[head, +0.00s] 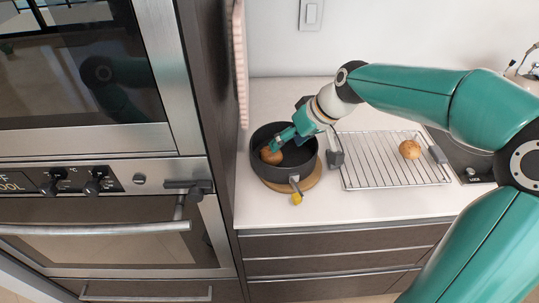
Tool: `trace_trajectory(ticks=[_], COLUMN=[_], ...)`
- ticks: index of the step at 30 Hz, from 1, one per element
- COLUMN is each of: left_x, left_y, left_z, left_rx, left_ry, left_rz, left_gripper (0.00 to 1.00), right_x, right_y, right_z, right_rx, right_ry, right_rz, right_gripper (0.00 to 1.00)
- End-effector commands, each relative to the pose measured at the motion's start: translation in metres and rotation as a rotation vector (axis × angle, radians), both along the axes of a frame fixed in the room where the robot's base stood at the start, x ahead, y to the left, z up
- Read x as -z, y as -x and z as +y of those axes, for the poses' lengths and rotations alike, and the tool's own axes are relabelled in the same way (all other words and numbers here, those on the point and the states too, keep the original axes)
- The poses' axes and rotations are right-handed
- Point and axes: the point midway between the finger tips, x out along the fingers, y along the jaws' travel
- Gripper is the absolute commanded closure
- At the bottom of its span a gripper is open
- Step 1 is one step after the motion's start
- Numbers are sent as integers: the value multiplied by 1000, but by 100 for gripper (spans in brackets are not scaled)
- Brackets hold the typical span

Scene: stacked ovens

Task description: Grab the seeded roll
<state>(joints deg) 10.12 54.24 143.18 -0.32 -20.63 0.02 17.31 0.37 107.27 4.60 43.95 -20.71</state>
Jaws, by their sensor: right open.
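A brown roll (270,157) sits inside a black pot (285,172) at the left of the counter. A second round, golden-brown roll (409,149) lies on a wire rack (372,172) to the right. The view is too small to tell which one has seeds. My right gripper (277,145) reaches down into the pot from the upper right, with its teal fingers open right at the roll there. The fingers partly cover that roll, and I cannot tell whether they touch it. My left gripper is not in view.
The pot stands on a round wooden board (312,180), its yellow-tipped handle (296,198) pointing to the front. A tall oven cabinet (217,100) closes off the left. A dark hob (470,160) is at the right. The counter front (270,215) is clear.

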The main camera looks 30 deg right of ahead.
Motion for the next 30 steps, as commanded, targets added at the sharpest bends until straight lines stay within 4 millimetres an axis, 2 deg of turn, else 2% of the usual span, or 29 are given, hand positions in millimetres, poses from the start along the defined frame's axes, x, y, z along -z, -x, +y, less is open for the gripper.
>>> trace_trajectory(ticks=[3,11,19,29,30], left_x=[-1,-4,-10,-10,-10], left_y=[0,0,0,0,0], left_z=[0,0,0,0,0], left_rx=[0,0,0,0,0], left_ry=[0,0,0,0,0], left_rz=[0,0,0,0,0], left_gripper=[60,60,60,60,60], right_x=[13,26,57,63,64], right_y=[-7,-15,-33,-35,-34], right_z=[4,9,19,21,21], right_rx=[-2,-3,-2,-3,-4], right_ry=[-1,-1,0,-2,-2], right_rz=[1,3,3,4,5], right_gripper=[33,33,33,31,38])
